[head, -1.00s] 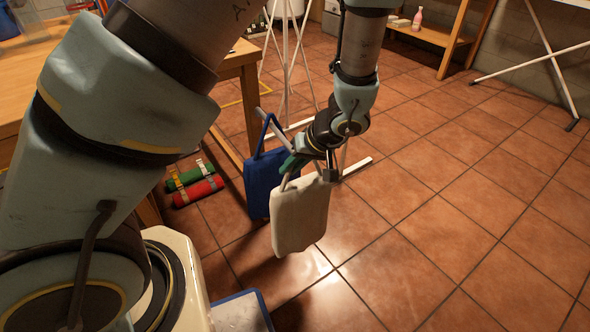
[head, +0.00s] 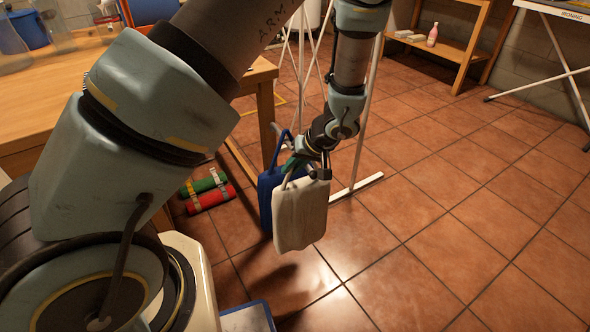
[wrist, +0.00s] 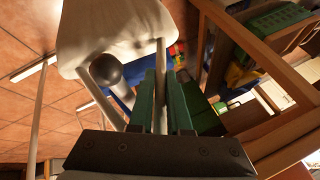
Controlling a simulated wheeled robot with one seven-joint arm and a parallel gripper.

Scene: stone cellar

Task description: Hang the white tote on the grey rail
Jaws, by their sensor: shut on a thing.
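The white tote (head: 300,215) hangs upright below my gripper (head: 308,164) in the head view, clear of the floor. My gripper's green fingers (wrist: 162,100) are shut on one strap of the tote, seen in the wrist view; the tote's pale body (wrist: 115,30) fills the top there. A blue tote (head: 266,196) hangs just behind and left of the white one, partly covered by it. The grey rail is mostly hidden by my gripper and the totes. A round grey knob (wrist: 106,70), perhaps the rail's end, shows beside the straps; I cannot tell whether a strap is around it.
A wooden table (head: 262,72) stands at the left. Green and red rolls (head: 210,198) lie on the floor beside it. A white stand foot (head: 356,188) rests on the tiles behind my gripper. A wooden shelf (head: 450,48) is at the back. The tiled floor at right is clear.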

